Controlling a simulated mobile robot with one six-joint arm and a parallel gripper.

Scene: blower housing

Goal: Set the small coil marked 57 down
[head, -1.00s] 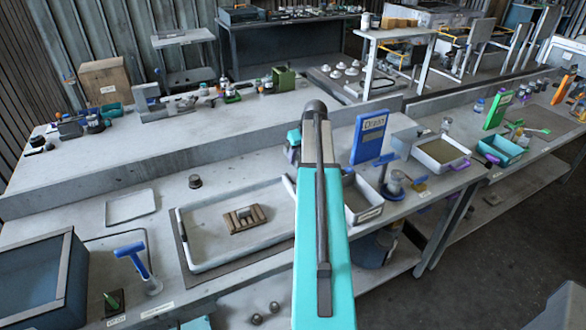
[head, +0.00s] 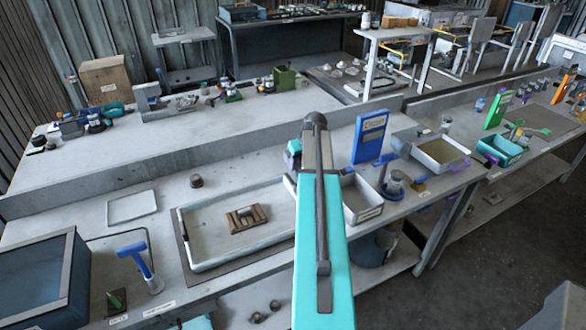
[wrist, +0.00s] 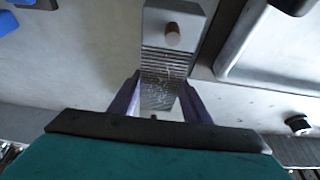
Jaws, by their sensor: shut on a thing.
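In the wrist view, my gripper (wrist: 160,98) has two purple fingers, one on each side of a grey piece with a ridged part. I take this piece to be the small coil (wrist: 165,68). A short copper-brown peg (wrist: 172,34) stands out from its smooth upper end. No number is readable on it. The fingers close in on its narrow ridged end. In the head view, my teal arm reaches over the near bench and hides the fingers and the coil. I cannot tell whether the coil touches the surface below.
A white tray (head: 186,240) holding a brown slotted block (head: 247,218) lies left of my arm. A small dark knob (head: 196,181) stands behind it. A grey bin (head: 362,212) and an upright blue sign (head: 370,138) are on the right. Bare bench shows left of the knob.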

